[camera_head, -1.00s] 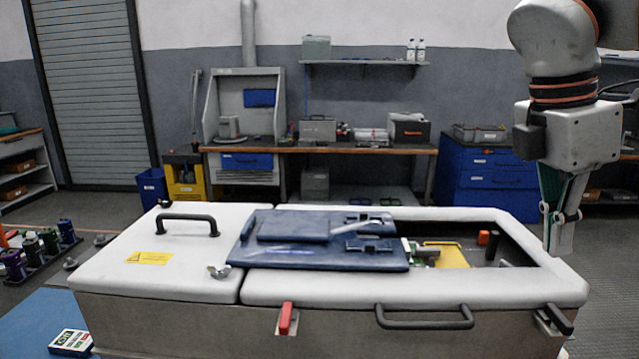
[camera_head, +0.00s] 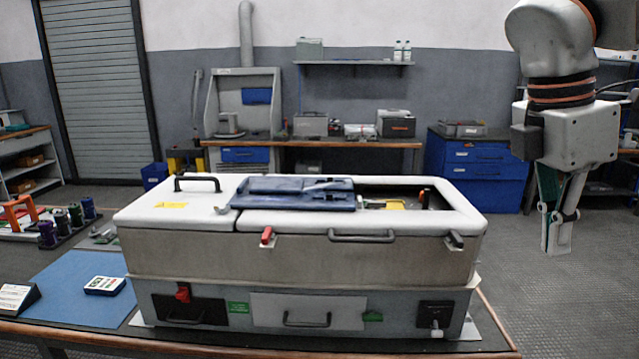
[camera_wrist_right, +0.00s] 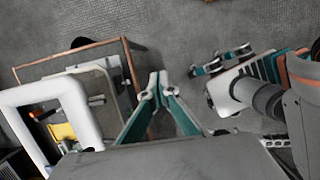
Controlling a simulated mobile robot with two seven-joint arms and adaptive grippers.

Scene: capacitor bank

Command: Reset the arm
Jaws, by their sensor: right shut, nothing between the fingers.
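My right gripper (camera_head: 558,250) hangs in the air at the right of the head view, fingers pointing down and closed together with nothing between them. It is to the right of the capacitor bank cabinet (camera_head: 300,262), apart from it. In the right wrist view my right gripper's fingertips (camera_wrist_right: 157,85) meet, and the cabinet's white lid frame (camera_wrist_right: 78,98) lies to the left of them. My left gripper is in neither view.
The cabinet stands on a workbench (camera_head: 60,330) and has an opening at its top right. A dark blue case (camera_head: 290,200) lies on its lid. A blue mat (camera_head: 75,285) with a meter (camera_head: 104,285) is at left. Open floor (camera_head: 560,310) lies below my right gripper.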

